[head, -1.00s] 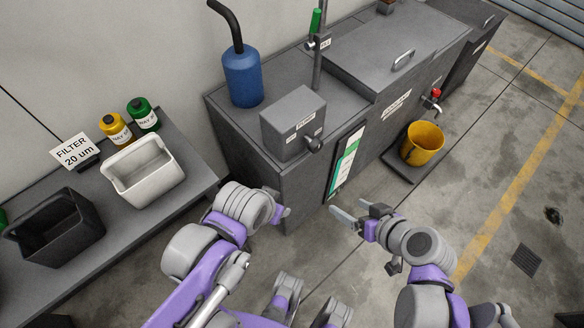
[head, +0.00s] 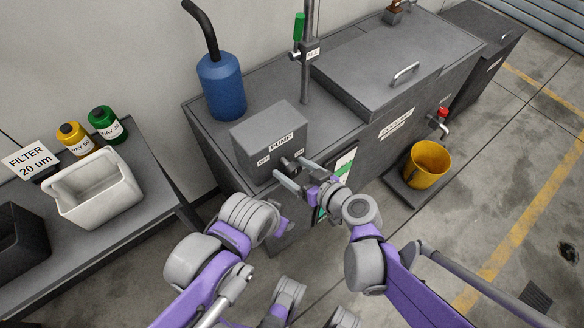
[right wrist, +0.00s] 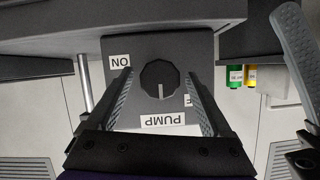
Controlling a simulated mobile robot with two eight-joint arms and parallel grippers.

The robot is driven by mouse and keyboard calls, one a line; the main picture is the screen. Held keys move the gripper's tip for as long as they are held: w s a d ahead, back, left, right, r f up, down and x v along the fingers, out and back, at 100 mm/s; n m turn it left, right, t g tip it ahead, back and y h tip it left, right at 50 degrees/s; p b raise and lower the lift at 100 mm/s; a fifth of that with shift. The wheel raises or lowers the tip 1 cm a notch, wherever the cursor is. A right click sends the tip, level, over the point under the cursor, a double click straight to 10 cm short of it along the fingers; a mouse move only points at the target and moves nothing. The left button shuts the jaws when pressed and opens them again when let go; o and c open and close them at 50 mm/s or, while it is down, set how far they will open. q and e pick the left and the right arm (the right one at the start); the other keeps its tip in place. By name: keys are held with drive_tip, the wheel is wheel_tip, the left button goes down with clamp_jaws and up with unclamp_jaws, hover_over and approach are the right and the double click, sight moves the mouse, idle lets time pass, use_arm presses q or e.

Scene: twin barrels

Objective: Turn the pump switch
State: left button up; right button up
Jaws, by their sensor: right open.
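The grey pump box (head: 268,138) stands on the front corner of the machine. The dark round pump switch (right wrist: 160,78) is on its front, its light pointer line aimed at the PUMP label (right wrist: 162,120) in the right wrist view. The ON label (right wrist: 120,61) is left of the knob there; the OFF label is partly hidden by a finger. My right gripper (head: 287,168) is open, its fingers on either side of the knob with visible gaps. My left gripper is mostly hidden behind its wrist in the head view; a grey finger (right wrist: 298,45) shows at the right wrist view's edge.
A blue canister (head: 221,88) and a pipe with a green-handled valve (head: 298,28) stand behind the box. A yellow bucket (head: 427,165) sits under a red tap at right. A white bin (head: 95,188) and bottles are on the left bench.

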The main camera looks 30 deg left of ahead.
drive_tip(key=shift+w+a+f, duration=0.15)
drive_tip(key=shift+a, duration=0.25)
clamp_jaws()
